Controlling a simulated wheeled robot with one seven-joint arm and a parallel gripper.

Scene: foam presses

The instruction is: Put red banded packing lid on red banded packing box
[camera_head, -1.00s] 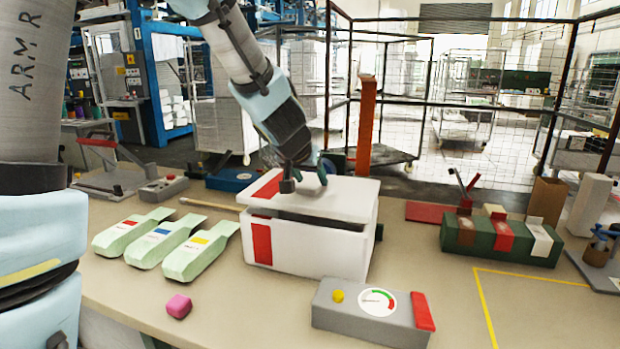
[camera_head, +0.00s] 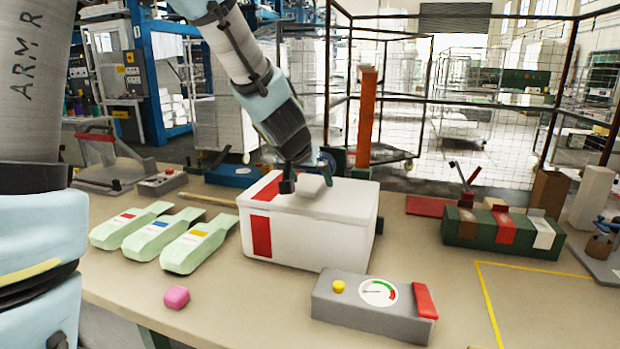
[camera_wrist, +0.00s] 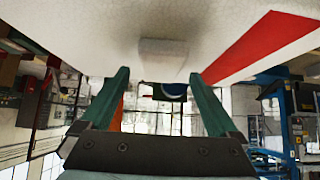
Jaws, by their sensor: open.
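The white packing lid (camera_head: 345,195) with a red band lies level on the white packing box (camera_head: 315,245). The box's red band (camera_head: 261,236) lines up with the lid's band, and no dark gap shows along the visible sides. The lid's pale block handle (camera_head: 313,184) stands on its top. My gripper (camera_head: 308,178) is open just above the lid, its fingers at either side of the handle. In the wrist view the handle (camera_wrist: 163,60) sits between the green fingertips with space at both sides. The lid's red band (camera_wrist: 265,45) is at the right there.
Three pale green packs (camera_head: 160,238) lie left of the box. A green holder (camera_head: 500,235) stands at the right, behind a yellow-outlined area (camera_head: 540,300) of clear table.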

